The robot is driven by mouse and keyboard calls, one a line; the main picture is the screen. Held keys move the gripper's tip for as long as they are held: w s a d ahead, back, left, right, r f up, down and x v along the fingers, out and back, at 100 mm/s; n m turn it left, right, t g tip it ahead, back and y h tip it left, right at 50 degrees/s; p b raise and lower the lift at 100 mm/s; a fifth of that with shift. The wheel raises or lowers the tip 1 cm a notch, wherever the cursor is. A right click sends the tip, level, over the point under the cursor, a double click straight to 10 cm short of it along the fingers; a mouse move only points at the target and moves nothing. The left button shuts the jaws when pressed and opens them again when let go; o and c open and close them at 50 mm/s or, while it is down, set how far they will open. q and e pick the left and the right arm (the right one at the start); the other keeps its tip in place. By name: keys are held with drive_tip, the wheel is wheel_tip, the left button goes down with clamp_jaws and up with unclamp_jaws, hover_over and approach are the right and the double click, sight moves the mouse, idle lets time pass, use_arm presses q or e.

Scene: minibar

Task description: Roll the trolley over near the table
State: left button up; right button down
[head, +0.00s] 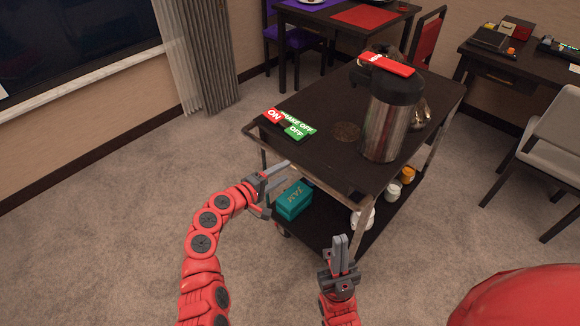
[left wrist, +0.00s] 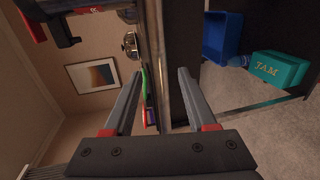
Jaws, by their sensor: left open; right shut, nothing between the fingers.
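The dark trolley (head: 318,158) stands on the carpet in the middle of the head view, with metal posts and a lower shelf. My left gripper (head: 287,171) is open at the trolley's near left edge. In the left wrist view, the trolley's edge (left wrist: 170,55) runs between the two spread fingers; I cannot tell whether they touch it. My right gripper (head: 341,239) is shut and empty, pointing up in front of the trolley's near corner. The dark table (head: 318,13) with red and purple mats is at the back, behind the trolley.
A teal JAM box (head: 294,201) is on the lower shelf. A desk (head: 500,62) and grey chair (head: 556,129) are at right. A red chair (head: 427,40) is by the table. Carpet left is clear.

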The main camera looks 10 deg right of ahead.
use_arm(q)
drive_tip(key=v, duration=1.1)
drive_tip(key=shift+a+b, duration=0.2)
drive_tip(key=shift+b, duration=0.1)
drive_tip(key=shift+s, duration=0.1)
